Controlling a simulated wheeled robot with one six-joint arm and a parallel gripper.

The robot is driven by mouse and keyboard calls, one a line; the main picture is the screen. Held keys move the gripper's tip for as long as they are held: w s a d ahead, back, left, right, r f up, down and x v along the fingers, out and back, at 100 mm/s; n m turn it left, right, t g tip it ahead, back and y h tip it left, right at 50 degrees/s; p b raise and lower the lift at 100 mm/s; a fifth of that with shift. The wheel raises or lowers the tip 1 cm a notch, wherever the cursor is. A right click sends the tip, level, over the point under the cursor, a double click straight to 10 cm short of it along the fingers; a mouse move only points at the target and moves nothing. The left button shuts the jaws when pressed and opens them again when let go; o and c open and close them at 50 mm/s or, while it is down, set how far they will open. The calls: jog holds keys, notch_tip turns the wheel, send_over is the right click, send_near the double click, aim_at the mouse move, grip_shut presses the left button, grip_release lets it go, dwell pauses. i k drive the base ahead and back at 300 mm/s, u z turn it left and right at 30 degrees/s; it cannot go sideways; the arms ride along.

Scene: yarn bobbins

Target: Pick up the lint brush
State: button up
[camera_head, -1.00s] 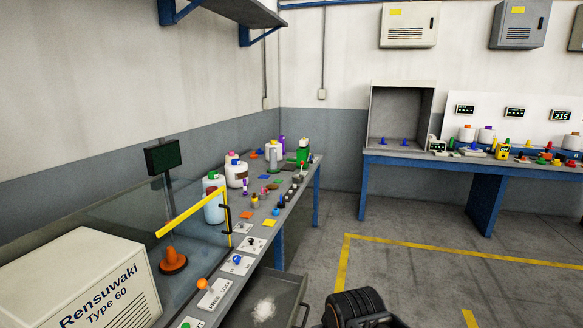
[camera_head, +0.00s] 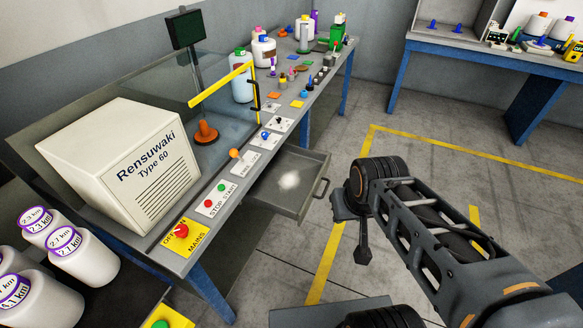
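I cannot make out a lint brush for certain; the small items on the grey workbench (camera_head: 228,197) are too small to tell apart. My gripper (camera_head: 362,252) hangs over the floor to the right of the drawer, apart from the bench. It points downward, and its fingers are too dark and small to show whether they are open or shut. Nothing is visible in it.
A white Rensuwaki Type 60 box (camera_head: 120,165) stands on the bench by a clear panel with a yellow bar (camera_head: 222,86). White bobbins (camera_head: 82,255) stand at lower left. A blue-legged table (camera_head: 480,45) is at the back right. The floor between is clear.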

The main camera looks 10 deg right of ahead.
aim_at(324, 41)
jog(key=u, duration=0.15)
jog(key=k, duration=0.35)
jog(key=z, duration=1.45)
jog(key=i, duration=4.4)
jog(key=u, duration=0.4)
jog(key=i, duration=2)
jog(key=u, duration=1.3)
jog(key=i, duration=1.1)
jog(key=u, duration=1.6)
jog(key=i, duration=0.8)
jog(key=u, duration=0.35)
